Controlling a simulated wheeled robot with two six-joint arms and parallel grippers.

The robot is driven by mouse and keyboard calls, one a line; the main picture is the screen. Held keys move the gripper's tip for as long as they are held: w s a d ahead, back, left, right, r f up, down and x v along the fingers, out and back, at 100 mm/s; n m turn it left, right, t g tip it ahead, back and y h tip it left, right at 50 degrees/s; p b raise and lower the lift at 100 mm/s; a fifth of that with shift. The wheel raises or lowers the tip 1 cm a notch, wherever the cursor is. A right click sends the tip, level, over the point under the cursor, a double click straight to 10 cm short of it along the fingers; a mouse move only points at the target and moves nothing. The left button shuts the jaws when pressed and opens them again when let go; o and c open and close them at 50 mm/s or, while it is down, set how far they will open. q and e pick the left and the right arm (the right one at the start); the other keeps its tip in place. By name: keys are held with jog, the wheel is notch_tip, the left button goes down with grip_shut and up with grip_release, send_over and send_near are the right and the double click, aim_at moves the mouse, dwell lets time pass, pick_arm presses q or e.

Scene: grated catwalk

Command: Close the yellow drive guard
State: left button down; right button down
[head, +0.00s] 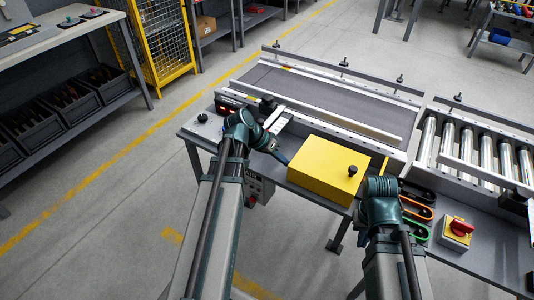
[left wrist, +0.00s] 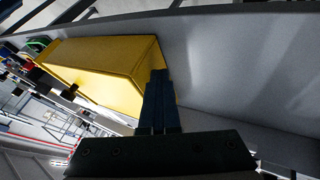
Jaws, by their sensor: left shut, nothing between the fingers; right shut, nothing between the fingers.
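The yellow drive guard (head: 322,170) is a box-shaped cover on the front of the conveyor bench, with a black knob at its right front. It also shows in the left wrist view (left wrist: 95,62). My left gripper (head: 284,159) is shut and empty at the guard's left end. In the left wrist view its dark fingers (left wrist: 158,78) overlap the guard's near edge; I cannot tell whether they touch it. My right arm's end is just right of the guard's front corner, and its fingers are hidden behind my wrist.
The conveyor belt (head: 320,98) lies behind the guard, with rollers (head: 465,145) at the right. Coloured hooks or handles (head: 415,210) and a red switch on a yellow box (head: 457,230) sit right of my right arm. A yellow cage (head: 160,45) stands at the back left.

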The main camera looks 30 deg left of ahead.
aim_at(294, 164)
pick_arm(q)
jog(key=d, duration=0.4)
jog(key=shift+s+d, duration=0.15)
jog(key=shift+d, duration=0.1)
jog(key=shift+s, duration=0.1)
